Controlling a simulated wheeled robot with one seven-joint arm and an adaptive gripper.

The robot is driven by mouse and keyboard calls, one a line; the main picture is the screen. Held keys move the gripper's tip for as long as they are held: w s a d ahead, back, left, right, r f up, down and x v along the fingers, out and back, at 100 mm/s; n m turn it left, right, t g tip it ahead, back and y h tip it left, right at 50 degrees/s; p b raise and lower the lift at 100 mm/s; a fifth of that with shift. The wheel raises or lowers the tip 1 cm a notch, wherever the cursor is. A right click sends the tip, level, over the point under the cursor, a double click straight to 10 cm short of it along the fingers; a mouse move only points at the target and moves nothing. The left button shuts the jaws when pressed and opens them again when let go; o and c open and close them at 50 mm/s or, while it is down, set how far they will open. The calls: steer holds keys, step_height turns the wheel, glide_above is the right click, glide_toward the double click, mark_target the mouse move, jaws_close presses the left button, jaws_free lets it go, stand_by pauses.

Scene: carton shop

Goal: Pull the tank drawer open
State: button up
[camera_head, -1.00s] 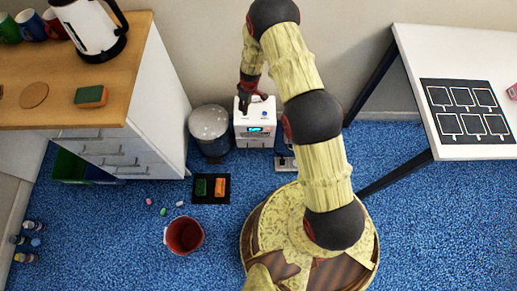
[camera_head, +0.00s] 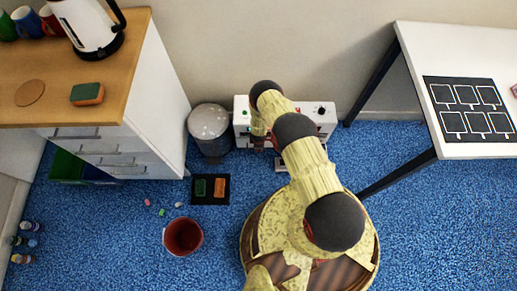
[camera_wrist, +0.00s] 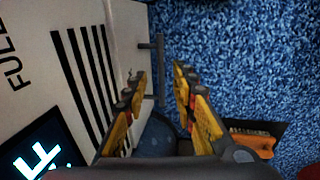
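A white machine (camera_head: 241,128) stands on the floor by the wall in the head view, mostly hidden behind my arm. Its white front (camera_wrist: 95,25) fills the left of the wrist view, with black slots, the letters FULL and a lit display (camera_wrist: 35,150). A grey bar handle (camera_wrist: 161,70) sticks out from this front. My gripper (camera_wrist: 158,78) is open, its yellow fingers apart. The handle shows between the fingertips in the wrist view; I cannot tell whether they touch it. The gripper is hidden in the head view.
A black tray (camera_head: 210,199) with sponges and a red bucket (camera_head: 183,236) are on the blue carpet. A white table (camera_head: 450,50) is at right.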

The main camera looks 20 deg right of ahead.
steer(key=f+b, duration=0.1)
steer(key=f, duration=0.1)
steer(key=f+b, duration=0.1)
steer(key=f, duration=0.1)
steer(key=w+f+b, duration=0.1)
steer(key=shift+d+f, duration=0.15)
steer(key=shift+f, duration=0.25)
steer(key=shift+c, duration=1.1)
steer(key=c, duration=0.4)
jaws_close()
